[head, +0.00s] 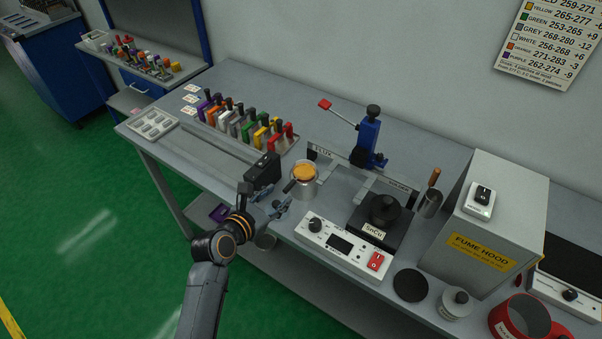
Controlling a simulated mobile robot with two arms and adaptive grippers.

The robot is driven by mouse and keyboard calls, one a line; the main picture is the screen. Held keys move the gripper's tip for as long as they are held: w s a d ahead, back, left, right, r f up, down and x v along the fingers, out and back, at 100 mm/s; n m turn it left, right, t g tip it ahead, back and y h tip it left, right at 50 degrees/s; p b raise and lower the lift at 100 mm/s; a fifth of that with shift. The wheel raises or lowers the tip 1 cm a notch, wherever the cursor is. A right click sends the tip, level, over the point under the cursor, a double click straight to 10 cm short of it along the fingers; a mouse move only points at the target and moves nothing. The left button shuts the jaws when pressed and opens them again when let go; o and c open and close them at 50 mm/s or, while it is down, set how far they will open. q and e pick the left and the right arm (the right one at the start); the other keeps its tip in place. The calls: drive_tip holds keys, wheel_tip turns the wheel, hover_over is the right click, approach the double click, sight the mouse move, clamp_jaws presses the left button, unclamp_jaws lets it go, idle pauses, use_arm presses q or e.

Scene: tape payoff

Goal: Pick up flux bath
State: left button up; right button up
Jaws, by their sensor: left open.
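The flux bath (305,185) is a pale metal cup with orange liquid in its top. It stands on the bench in front of a plate lettered FLUX, left of the controller box. My left gripper (272,203) is open and empty at the bench's front edge, just left of and in front of the cup. Its fingers point toward the cup, with a small gap that I cannot judge exactly. A dark handle-like part shows at the cup's left side. My right gripper is not in view.
A black block (263,171) stands close behind my left gripper. The white controller (343,247) and the lidded SnCu pot (385,209) stand to the right. A blue lever stand (369,140) is behind. The fume hood (487,215) is farther right. Coloured clips (245,122) line the back left.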

sight(288, 187)
use_arm(q)
drive_tip(key=shift+x, duration=0.9)
drive_tip(key=shift+w+d, duration=0.15)
drive_tip(key=shift+w, duration=0.15)
drive_tip(key=p+x, duration=0.1)
drive_tip(key=x, duration=0.2)
drive_tip(key=shift+w, duration=0.1)
drive_tip(key=shift+w+d+f, duration=0.25)
drive_tip(key=shift+w, duration=0.15)
drive_tip(key=shift+s, duration=0.1)
drive_tip(key=shift+c, duration=0.6)
drive_tip(key=c, duration=0.7)
clamp_jaws()
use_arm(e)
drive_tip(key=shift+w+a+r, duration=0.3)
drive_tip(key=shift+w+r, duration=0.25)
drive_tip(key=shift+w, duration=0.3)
